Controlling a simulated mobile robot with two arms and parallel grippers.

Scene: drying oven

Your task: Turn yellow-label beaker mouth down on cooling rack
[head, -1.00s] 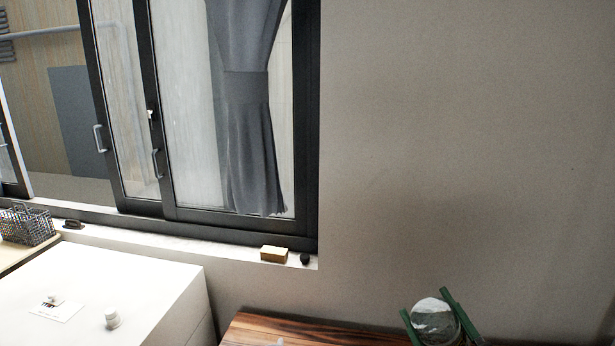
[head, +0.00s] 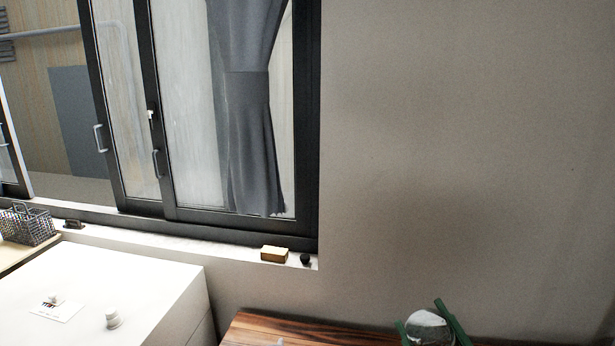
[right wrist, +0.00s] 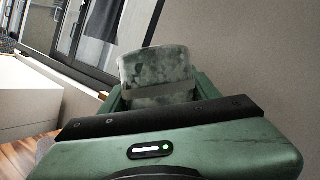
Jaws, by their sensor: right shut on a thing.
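My right gripper (head: 430,325) shows at the bottom right of the head view, with its green fingers on both sides of a clear glass beaker (head: 428,333). In the right wrist view the beaker (right wrist: 157,68) stands between the green fingers of the gripper (right wrist: 157,95), with a band across its lower part. The gripper is shut on it. No yellow label can be made out on the glass. The cooling rack is not in view. My left gripper is not in view.
A wooden tabletop (head: 300,331) lies at the bottom. A white box-shaped unit (head: 150,285) with small white items stands at left. A wire basket (head: 28,226) is at far left. The wall at right is bare.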

